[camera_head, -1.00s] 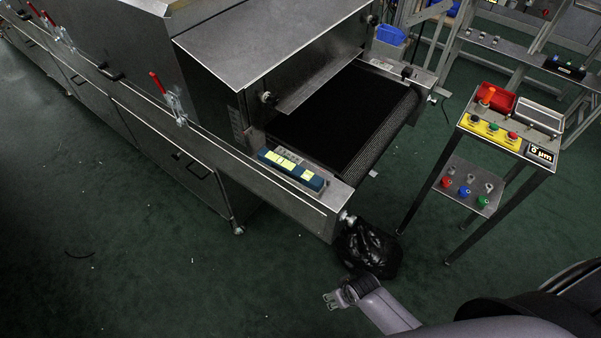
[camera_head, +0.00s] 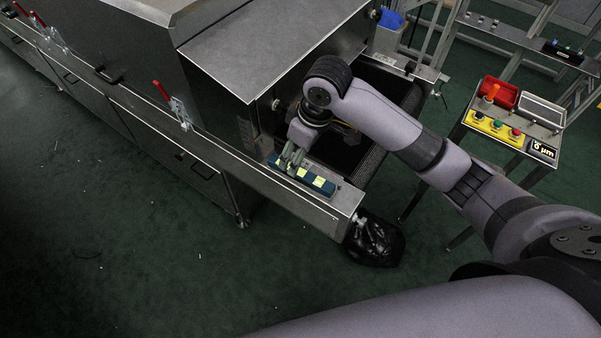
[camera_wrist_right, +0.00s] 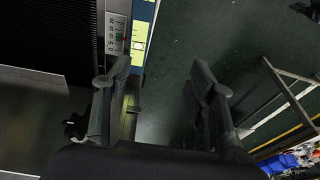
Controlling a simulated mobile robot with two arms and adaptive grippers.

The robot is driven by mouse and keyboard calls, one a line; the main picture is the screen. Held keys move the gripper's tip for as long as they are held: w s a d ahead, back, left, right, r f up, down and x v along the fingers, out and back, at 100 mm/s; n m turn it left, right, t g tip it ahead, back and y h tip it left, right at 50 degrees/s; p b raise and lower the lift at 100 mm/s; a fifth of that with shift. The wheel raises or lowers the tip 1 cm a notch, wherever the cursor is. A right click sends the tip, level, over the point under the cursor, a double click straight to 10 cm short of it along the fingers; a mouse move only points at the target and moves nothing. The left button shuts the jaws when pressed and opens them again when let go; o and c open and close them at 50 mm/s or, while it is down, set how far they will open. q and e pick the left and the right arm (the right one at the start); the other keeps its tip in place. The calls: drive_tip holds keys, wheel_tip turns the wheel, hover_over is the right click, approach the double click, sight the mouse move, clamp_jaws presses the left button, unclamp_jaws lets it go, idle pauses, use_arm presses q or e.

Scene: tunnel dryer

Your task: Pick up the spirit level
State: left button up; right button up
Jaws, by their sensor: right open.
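The spirit level (camera_head: 316,182) is a blue bar with yellow parts, lying along the ledge at the dryer's outfeed end in the head view. In the right wrist view the level (camera_wrist_right: 140,42) shows at the top, running down behind the left-hand finger. My right gripper (camera_head: 291,158) is over the far left part of the level, its fingers hiding some of it. In the wrist view the right gripper (camera_wrist_right: 163,82) is open, with nothing held and mostly dark floor between its fingers. I cannot tell whether the fingers touch the level. My left gripper is not in view.
The dryer's hood (camera_head: 270,45) rises beside my right gripper, and the dark conveyor belt (camera_head: 375,80) lies behind the ledge. A button stand (camera_head: 500,132) is at the right. A black bag (camera_head: 374,243) sits on the floor below the ledge. A panel (camera_wrist_right: 117,33) shows beside the level.

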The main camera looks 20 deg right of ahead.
approach(301, 172)
drive_tip(key=shift+h, duration=0.5)
drive_tip(key=f, duration=0.1)
drive_tip(key=a+f+p, duration=0.1)
drive_tip(key=f, duration=0.1)
drive_tip(key=w+f, duration=0.1)
drive_tip(key=f, duration=0.1)
drive_tip(key=shift+a+p, duration=0.35)
wheel_tip(301, 172, down, 4)
drive_tip(key=shift+w+f+p, duration=0.1)
drive_tip(key=shift+p, duration=0.5)
drive_tip(key=shift+w+f, duration=0.1)
drive_tip(key=shift+f, duration=0.5)
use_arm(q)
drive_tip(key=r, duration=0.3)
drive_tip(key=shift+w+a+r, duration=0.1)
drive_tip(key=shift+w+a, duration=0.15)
use_arm(e)
drive_tip(key=shift+c, duration=0.4)
clamp_jaws()
drive_tip(key=shift+r, duration=0.15)
